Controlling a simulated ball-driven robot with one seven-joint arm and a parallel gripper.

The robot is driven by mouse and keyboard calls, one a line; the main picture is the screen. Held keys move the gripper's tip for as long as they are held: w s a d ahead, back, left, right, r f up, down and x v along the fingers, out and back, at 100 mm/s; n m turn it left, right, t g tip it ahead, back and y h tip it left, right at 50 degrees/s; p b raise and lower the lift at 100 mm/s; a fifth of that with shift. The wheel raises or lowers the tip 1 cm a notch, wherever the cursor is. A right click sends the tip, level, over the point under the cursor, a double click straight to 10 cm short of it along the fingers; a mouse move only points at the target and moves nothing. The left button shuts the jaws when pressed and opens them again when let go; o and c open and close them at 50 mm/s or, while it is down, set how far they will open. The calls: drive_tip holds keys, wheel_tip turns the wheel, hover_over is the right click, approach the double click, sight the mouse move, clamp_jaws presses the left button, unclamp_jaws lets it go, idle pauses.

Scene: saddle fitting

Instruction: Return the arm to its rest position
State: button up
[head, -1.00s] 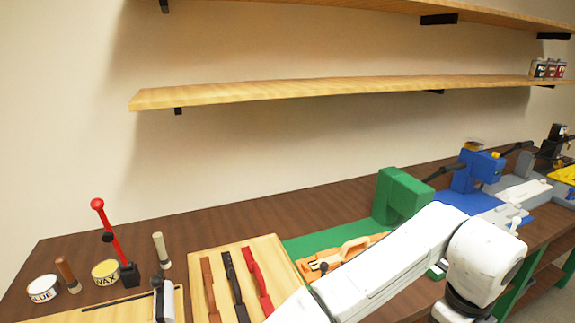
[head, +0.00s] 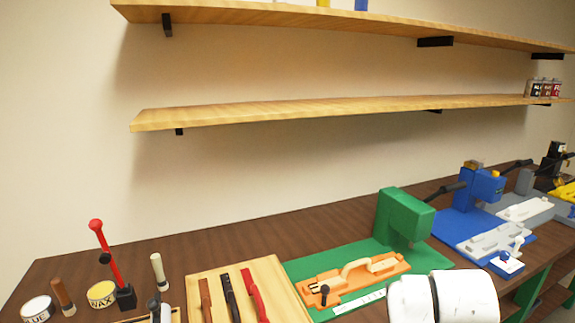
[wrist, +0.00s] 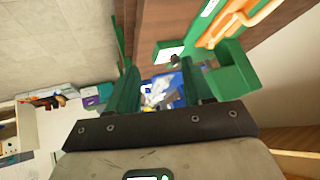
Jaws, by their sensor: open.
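My white arm (head: 445,298) shows at the bottom right of the head view, low in front of the workbench. My gripper (wrist: 160,85) shows in the wrist view with its two dark green fingers apart and no object held between them. Beyond the fingers, a blue station with white parts (wrist: 165,90) shows in the distance. The gripper itself is outside the head view.
The workbench (head: 150,250) holds a green press (head: 405,215) with an orange fixture (head: 352,280), a blue press (head: 480,188), a tool tray (head: 195,283), a red-handled lever (head: 106,255) and tins (head: 102,294). Two wooden shelves (head: 330,112) are on the wall above.

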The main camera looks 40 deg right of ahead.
drive_tip(key=s+a+f+n+g+y, duration=0.1)
drive_tip(key=s+a+f+n+y, duration=0.2)
drive_tip(key=s+a+f+n, duration=0.2)
drive_tip(key=s+a+f+n+g+y, duration=0.1)
drive_tip(key=s+a+f+n+y, duration=0.3)
drive_tip(key=a+f+n, duration=0.7)
drive_tip(key=s+a+f, duration=0.1)
drive_tip(key=a+f, duration=0.4)
drive_tip(key=a, duration=0.2)
drive_tip(key=shift+s+a+n, duration=0.2)
drive_tip(key=shift+s+n, duration=0.1)
